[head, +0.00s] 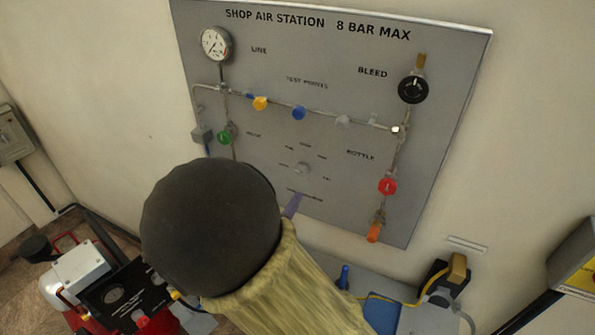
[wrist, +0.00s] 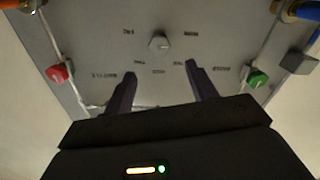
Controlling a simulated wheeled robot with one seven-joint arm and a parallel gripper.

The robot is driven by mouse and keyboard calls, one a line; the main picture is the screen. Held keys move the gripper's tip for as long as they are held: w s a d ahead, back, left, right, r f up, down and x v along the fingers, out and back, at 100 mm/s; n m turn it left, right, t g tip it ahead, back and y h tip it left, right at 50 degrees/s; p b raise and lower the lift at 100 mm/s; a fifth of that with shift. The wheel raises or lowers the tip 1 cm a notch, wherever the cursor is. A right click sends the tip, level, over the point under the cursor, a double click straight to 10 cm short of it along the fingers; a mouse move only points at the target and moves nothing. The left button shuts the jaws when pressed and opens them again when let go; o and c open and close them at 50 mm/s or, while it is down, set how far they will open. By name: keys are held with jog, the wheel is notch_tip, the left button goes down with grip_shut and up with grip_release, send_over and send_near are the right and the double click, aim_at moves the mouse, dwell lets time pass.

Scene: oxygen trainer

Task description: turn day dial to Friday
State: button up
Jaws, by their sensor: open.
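The day dial (head: 302,168) is a small pale knob low in the middle of the grey panel, ringed by small day labels too small to read. In the wrist view the dial (wrist: 158,43) sits upper centre with the panel upside down, its labels around it blurred. My gripper (wrist: 156,72) is open, its two dark fingers apart and empty, pointing at the panel on either side below the dial. The fingers do not touch the dial. In the head view my arm hides most of my gripper; one purple-grey finger (head: 293,205) shows below the dial.
The panel (head: 330,50) carries a gauge (head: 215,44), a black bleed knob (head: 413,89), a red bottle knob (head: 387,186), a green knob (head: 224,137) and pipes with coloured caps. A red machine (head: 85,285) stands lower left. A bench with a yellow cable (head: 405,299) is below.

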aim_at(300, 170)
jog(key=p+x, duration=0.1)
jog(key=x, duration=0.8)
jog(key=shift+p, duration=0.35)
jog(key=c, duration=1)
